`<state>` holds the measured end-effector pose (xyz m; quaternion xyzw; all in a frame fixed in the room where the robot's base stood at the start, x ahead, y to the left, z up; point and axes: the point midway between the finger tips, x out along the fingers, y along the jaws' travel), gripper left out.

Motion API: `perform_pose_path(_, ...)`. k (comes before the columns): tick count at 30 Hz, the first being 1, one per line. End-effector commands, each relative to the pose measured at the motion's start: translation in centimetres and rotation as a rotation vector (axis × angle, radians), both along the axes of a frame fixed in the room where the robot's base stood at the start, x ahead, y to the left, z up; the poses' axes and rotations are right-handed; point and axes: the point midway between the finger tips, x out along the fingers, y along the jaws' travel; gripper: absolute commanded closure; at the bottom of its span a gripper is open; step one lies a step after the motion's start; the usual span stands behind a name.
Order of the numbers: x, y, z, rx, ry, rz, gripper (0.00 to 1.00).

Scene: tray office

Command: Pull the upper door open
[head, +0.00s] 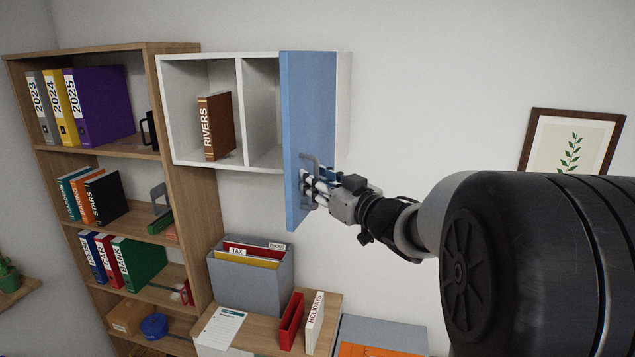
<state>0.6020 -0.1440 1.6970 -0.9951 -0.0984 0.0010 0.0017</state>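The upper door (308,110) is a blue panel on the white wall cabinet (205,57). It stands swung out at the cabinet's right side, well open, so the inside shows. A grey bar handle (304,168) sits on the door's lower part. My gripper (313,188) is at this handle, coming from the right, with its fingers around the bar and seemingly shut on it. The fingertips are small and partly hidden by the handle.
A brown RIVERS book (215,125) stands in the cabinet's left compartment. Below are a grey file box (250,285) and a small desk (262,335) with red and white binders. A wooden bookshelf (180,95) stands left. A framed picture (570,145) hangs right.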

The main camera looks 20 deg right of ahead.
Motion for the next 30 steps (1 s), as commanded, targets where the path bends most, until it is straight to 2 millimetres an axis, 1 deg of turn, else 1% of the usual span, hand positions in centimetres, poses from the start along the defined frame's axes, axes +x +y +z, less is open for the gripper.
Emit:
perform_pose_path(5, -0.2, -0.1, 0.1, -0.001, -0.001, -0.001, 0.71)
perform_pose_path(8, -1.0, -0.4, 0.1, -0.002, -0.001, -0.003, 0.71)
perform_pose_path(11, -2.7, -0.7, 0.1, -0.001, -0.001, -0.005, 0.71)
perform_pose_path(18, -7.8, -1.8, 0.1, -0.001, -0.001, -0.005, 0.71)
perform_pose_path(21, -9.5, -2.1, 0.1, -0.001, -0.001, -0.005, 0.71)
perform_pose_path(25, -11.0, -2.3, 0.0, -0.001, -0.001, -0.003, 0.71)
perform_pose_path(30, -11.7, -2.4, 0.0, 0.001, 0.001, -0.001, 0.71)
